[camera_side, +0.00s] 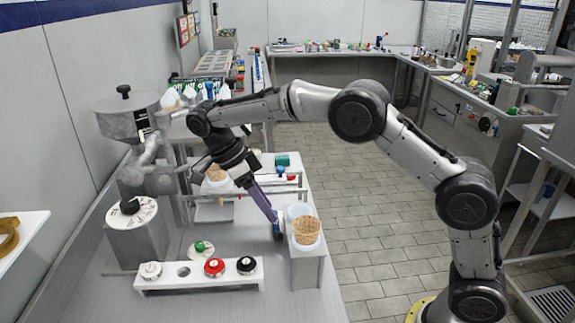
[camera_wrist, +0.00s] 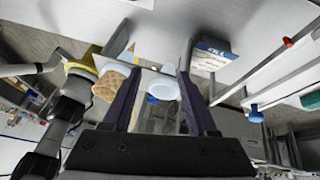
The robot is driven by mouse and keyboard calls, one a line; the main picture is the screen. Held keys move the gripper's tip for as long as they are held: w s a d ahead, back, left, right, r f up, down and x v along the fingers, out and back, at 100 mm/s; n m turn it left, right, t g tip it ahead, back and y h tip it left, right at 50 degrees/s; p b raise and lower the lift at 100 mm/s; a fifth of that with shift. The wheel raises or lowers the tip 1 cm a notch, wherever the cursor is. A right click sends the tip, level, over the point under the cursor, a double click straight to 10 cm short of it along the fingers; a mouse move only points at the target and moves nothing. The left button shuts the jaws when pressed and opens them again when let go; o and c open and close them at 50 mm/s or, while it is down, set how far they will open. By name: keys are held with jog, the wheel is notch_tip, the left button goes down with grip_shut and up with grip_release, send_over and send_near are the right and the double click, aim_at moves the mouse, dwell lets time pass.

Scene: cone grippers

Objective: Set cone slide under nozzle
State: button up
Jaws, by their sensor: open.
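My gripper (camera_side: 270,212) points down beside the front stand, its long purple fingers near a blue round part (camera_side: 278,230). In the wrist view the two fingers of my gripper (camera_wrist: 160,108) are apart. A pale round cup-like part (camera_wrist: 162,86) shows between them, not visibly gripped. A waffle cone (camera_side: 306,230) sits in a white cup on the stand; a cone also shows in the wrist view (camera_wrist: 108,86). The steel hopper machine (camera_side: 125,118) stands at left; its nozzle outlet is hard to make out. The rail (camera_side: 245,193) behind my gripper may be the cone slide; I cannot be sure.
A white strip with red and black knobs (camera_side: 214,267) lies at the table front. A grey box with a dial (camera_side: 130,207) stands at left.

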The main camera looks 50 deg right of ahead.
jog(key=w+a+f+n+t+h, duration=0.3)
jog(key=w+a+t+h, duration=0.15)
jog(key=w+h, duration=0.3)
jog(key=n+h, duration=0.4)
jog(key=h, duration=0.3)
send_near(283, 168)
jog(key=d, duration=1.2)
jog(key=shift+w+d+f, duration=0.25)
jog(key=shift+d+f, duration=0.1)
grip_shut()
